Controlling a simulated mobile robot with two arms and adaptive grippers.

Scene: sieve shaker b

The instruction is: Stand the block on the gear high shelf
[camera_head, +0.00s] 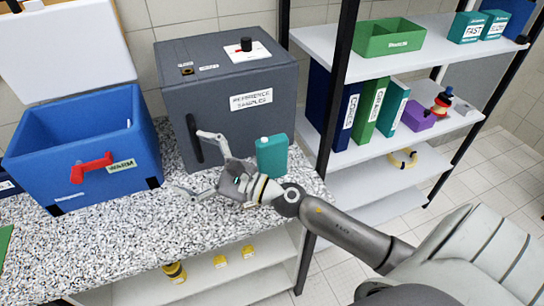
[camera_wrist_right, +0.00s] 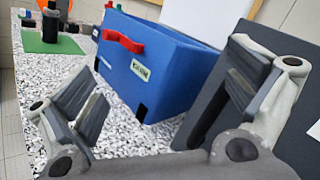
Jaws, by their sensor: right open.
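No object is plainly the block; a purple block-like box (camera_head: 419,115) stands on the rack's middle shelf at the right. The rack's high shelf (camera_head: 345,62) is white and holds a green bin and teal boxes. My right gripper (camera_head: 190,162) is open and empty, fingers spread to the left, just in front of the grey cabinet marked REFERENCE SAMPLES (camera_head: 205,95) and near its dark handle (camera_head: 195,140). The right wrist view shows its two fingers apart (camera_wrist_right: 158,98) with nothing between them. My left gripper is not in view.
A blue cooler (camera_head: 70,150) with its lid up stands left on the speckled counter (camera_head: 130,235). A teal bottle (camera_head: 272,156) stands close by my right wrist. Binders (camera_head: 370,105) fill the middle shelf's left. The green bin (camera_head: 390,38) sits on the high shelf.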

